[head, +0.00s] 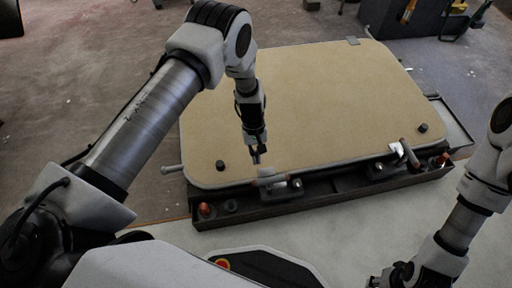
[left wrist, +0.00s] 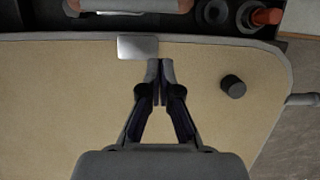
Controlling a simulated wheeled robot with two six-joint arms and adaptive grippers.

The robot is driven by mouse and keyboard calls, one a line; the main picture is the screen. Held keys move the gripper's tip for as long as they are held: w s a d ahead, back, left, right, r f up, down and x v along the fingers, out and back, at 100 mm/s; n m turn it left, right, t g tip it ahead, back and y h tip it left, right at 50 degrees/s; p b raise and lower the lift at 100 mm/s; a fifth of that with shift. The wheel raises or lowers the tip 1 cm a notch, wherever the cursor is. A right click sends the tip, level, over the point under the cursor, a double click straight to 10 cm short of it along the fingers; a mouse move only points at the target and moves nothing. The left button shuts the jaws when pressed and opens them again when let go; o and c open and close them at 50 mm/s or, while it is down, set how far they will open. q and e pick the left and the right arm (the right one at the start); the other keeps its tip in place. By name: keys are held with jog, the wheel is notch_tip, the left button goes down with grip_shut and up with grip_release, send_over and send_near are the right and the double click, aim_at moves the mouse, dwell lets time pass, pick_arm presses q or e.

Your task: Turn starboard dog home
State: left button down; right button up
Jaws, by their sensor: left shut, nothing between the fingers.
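A tan hatch panel (head: 300,100) with a grey rim lies on a dark frame. I cannot tell which is starboard. My left gripper (head: 257,158) is shut and empty, pointing down over the panel just behind the left dog. In the left wrist view its fingertips (left wrist: 160,66) are beside a bright metal plate (left wrist: 138,47). My right gripper (head: 392,276) is partly cut off at the bottom.
Black knobs (head: 220,166) (head: 422,128) stand on the panel's near corners. The frame's front trough (head: 330,198) holds red-orange parts (head: 205,210) (head: 442,160) at its ends. A rod (head: 173,169) sticks out at left. The pale surface in front is mostly clear.

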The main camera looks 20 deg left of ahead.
aim_at(270, 186)
pick_arm(q)
jog(key=s, duration=0.1)
jog(key=s+d+f, duration=0.1)
jog(key=s+d, duration=0.1)
jog(key=shift+s+d+f+b, duration=0.15)
jog(key=shift+s+f+b, duration=0.15)
jog(key=shift+f+b, duration=0.1)
jog(key=shift+r, duration=0.1)
jog(key=shift+s+n+p, duration=0.1)
jog(key=shift+n+p, duration=0.2)
jog(key=shift+p, duration=0.05)
